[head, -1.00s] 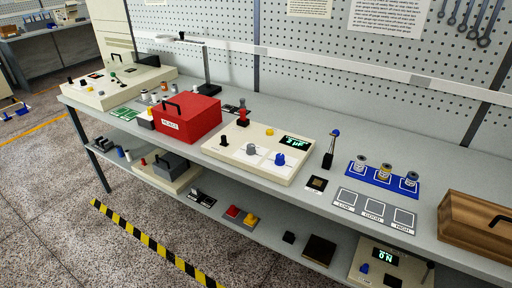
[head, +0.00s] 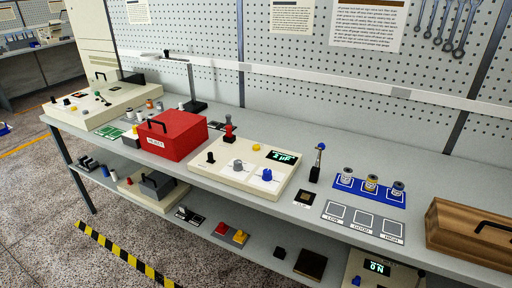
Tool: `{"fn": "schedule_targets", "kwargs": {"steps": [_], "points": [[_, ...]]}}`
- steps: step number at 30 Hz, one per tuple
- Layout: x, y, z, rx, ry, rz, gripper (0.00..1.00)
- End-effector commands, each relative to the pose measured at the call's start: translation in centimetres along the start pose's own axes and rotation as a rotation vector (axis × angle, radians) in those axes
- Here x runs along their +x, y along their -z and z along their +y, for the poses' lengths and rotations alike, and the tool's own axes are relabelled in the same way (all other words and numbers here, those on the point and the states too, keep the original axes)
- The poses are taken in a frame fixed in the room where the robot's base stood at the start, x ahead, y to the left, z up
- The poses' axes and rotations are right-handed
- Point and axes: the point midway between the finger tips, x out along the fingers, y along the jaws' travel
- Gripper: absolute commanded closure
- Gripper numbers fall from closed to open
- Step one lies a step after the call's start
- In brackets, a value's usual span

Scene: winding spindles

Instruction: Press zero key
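A cream instrument panel (head: 228,173) with a small lit display (head: 283,157) sits mid-bench. It carries a black knob (head: 211,157), a grey knob (head: 238,165), a blue knob (head: 267,174) and a yellow button (head: 256,147). Right of it, a small dark square plate with a lighter centre (head: 304,197) lies near the front edge, its marking too small to read. I cannot tell which part is the zero key. My gripper is not in view.
A red lidded box (head: 178,138) stands left of the panel. A slim blue-topped post (head: 318,163), a blue tray (head: 345,187) with three spools, labelled squares (head: 363,222) and a wooden box (head: 465,230) are to the right. A lower shelf holds more devices.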

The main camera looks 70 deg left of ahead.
Motion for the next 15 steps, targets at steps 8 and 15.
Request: {"fn": "schedule_targets", "kwargs": {"steps": [8,15], "points": [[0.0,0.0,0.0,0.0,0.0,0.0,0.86],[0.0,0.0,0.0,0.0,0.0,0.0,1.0]]}}
